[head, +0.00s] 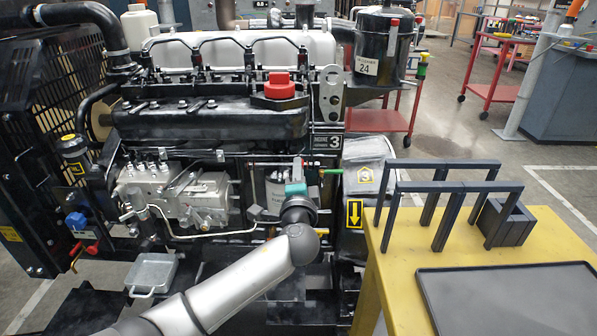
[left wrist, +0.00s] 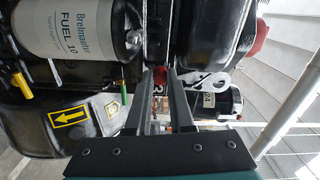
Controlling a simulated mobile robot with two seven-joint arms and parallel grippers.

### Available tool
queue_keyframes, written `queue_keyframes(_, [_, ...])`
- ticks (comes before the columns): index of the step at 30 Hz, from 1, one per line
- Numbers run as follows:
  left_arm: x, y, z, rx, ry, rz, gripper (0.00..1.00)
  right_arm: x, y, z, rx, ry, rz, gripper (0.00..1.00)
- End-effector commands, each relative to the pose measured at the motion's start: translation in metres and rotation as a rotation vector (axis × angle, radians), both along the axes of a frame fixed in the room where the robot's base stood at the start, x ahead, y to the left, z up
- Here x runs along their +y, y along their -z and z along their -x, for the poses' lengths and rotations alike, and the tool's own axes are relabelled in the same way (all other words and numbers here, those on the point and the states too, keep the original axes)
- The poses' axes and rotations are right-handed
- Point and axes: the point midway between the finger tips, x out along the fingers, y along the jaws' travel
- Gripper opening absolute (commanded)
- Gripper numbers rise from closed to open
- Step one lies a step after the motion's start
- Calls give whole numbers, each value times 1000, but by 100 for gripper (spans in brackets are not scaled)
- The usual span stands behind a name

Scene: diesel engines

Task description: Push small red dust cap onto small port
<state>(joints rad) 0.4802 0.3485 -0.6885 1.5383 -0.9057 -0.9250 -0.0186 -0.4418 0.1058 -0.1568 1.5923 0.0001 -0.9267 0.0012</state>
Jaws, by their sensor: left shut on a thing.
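My left gripper (head: 297,170) reaches up in front of the engine, just right of the white fuel filter (head: 273,192). In the left wrist view its two dark fingers (left wrist: 159,76) point toward the engine. A small red piece, which looks like the small red dust cap (left wrist: 159,79), shows between the fingertips, and the gripper is shut on it. In the head view the cap cannot be made out clearly behind my wrist. I cannot pick out the small port; the fingers and engine parts may hide it. My right gripper is not in view.
A green-handled rod (head: 331,171) sticks out right of my gripper. The large red cap (head: 279,85) sits on top of the engine (head: 210,125). On the right, a yellow table (head: 400,270) carries black frames (head: 440,190) and an empty dark tray (head: 510,268). A grey pan (head: 154,270) is lower left.

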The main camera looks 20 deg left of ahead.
Motion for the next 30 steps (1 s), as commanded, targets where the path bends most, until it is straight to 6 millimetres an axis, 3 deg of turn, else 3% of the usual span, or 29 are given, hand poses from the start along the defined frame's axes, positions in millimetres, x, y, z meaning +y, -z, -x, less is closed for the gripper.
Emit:
queue_keyframes(6, [0,0,-1,1,0,-1,0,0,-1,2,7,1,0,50])
queue_keyframes(7, [0,0,-1,1,0,-1,22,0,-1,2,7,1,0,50])
queue_keyframes(16, [0,1,-1,1,0,-1,55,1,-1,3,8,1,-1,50])
queue_keyframes(30, [0,0,-1,1,0,-1,51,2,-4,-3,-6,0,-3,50])
